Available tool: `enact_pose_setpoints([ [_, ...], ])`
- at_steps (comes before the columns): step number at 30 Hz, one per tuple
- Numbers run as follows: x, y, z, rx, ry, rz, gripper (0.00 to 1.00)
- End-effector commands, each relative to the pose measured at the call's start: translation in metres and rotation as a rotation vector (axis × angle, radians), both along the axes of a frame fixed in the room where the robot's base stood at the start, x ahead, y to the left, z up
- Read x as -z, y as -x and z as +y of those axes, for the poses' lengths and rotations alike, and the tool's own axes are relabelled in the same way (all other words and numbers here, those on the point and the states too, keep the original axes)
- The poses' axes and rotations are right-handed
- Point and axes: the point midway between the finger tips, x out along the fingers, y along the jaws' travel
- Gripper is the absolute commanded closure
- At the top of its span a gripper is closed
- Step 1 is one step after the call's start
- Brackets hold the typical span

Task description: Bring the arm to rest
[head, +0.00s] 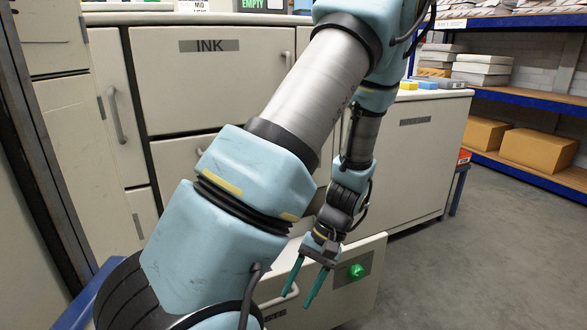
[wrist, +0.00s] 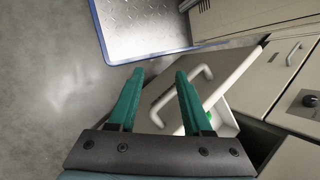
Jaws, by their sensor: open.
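My arm, light blue and grey, reaches across the middle of the head view and bends down to my gripper (head: 297,299). My gripper has two green fingers, apart and with nothing between them. It hangs in front of a low drawer front (head: 370,290) that stands out from the cabinet. In the wrist view my gripper (wrist: 159,72) points toward the floor and a pale drawer handle (wrist: 205,75). The right finger overlaps part of the handle in the picture; I cannot tell whether they touch.
A green knob (head: 356,271) is on the low drawer front. The cabinet's INK drawer (head: 215,85) is shut. A second cabinet (head: 425,150) stands to the right, with blue shelving holding cardboard boxes (head: 540,150) beyond. The grey floor (head: 490,260) at right is clear.

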Motion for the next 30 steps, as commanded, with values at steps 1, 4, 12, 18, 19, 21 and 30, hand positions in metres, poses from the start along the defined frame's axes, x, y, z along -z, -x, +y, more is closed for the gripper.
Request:
enact_pose_setpoints([
  [1,-0.011,-0.005,0.003,-0.026,0.054,-0.017,0.50],
  [4,-0.029,-0.013,0.009,-0.052,0.147,-0.054,0.50],
  [12,-0.083,-0.033,0.035,-0.100,0.344,-0.217,0.50],
  [18,-0.117,-0.042,0.059,-0.111,0.417,-0.352,0.50],
  [19,-0.121,-0.043,0.062,-0.111,0.425,-0.372,0.50],
  [21,-0.131,-0.043,0.070,-0.112,0.435,-0.414,0.50],
  [30,-0.183,-0.045,0.080,-0.104,0.445,-0.475,0.50],
])
